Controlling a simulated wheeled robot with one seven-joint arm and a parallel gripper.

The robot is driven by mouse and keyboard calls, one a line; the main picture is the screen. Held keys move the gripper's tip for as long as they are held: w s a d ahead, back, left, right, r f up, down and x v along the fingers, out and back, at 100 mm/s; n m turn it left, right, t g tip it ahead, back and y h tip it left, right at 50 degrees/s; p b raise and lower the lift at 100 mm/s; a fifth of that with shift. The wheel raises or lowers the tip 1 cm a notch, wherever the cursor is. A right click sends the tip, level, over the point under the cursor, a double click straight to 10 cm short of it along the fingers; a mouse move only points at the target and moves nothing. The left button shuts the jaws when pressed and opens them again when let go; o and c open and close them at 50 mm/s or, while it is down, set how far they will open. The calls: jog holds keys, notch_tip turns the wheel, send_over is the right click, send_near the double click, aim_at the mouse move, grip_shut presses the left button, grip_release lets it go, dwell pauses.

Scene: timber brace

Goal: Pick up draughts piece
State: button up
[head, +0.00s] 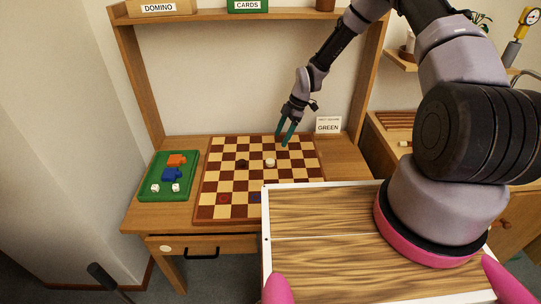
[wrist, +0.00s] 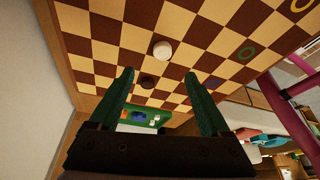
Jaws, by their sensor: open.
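The checkered board (head: 221,184) lies on the wooden desk. A white draughts piece (head: 270,162) sits near the middle of the board, and a dark draughts piece (head: 242,164) sits to its left. In the wrist view the white piece (wrist: 162,50) shows beyond the fingertips, and the dark piece (wrist: 148,81) shows between the fingers. My gripper (head: 284,140) has green fingers and is above the board's far right part. The fingers are spread and empty, apart from both pieces. It also shows in the wrist view (wrist: 158,75).
A green tray (head: 147,190) with orange and blue pieces and white dice stands left of the board. A card reading GREEN (head: 328,125) stands behind the board's right corner. The hutch's upright (head: 369,80) is right of my forearm. Colored rings mark some squares.

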send_over(271, 161)
jog(key=w+d, duration=0.1)
jog(key=d, duration=0.1)
jog(key=f, duration=0.5)
jog(key=shift+w+d, duration=0.2)
jog(key=shift+s+x, duration=0.2)
jog(key=shift+x, duration=2.55)
jog(key=shift+d, duration=0.1)
grip_shut()
